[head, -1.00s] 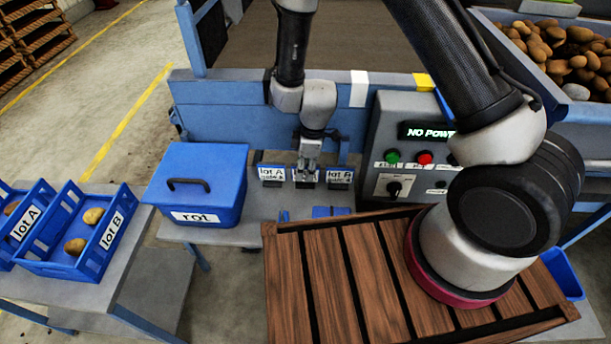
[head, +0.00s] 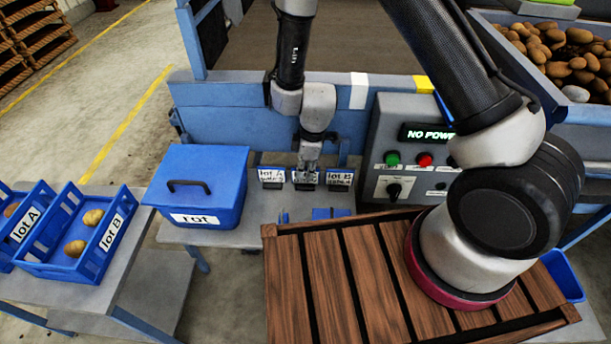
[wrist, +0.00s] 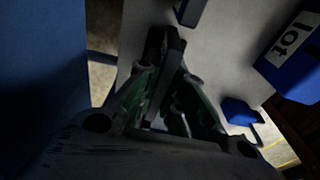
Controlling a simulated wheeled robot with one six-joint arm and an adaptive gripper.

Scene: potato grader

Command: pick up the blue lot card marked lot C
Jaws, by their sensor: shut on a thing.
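My gripper (head: 308,168) points down at the middle one of a row of three small cards on the grey bench below the blue machine wall. Its fingers are shut on the middle card (head: 305,178), whose marking is mostly hidden behind them. The card appears still at its black holder. The lot A card (head: 272,176) stands to the left and the lot B card (head: 339,178) to the right. In the dark wrist view, my fingers (wrist: 165,50) come close together; the card between them is hard to make out.
A blue lidded rot bin (head: 197,185) stands left of the cards. A grey control box (head: 405,145) reading "NO POWER" stands to the right. The slatted wooden surface (head: 330,285) is in front. Lot A and lot B crates (head: 75,262) are at the far left.

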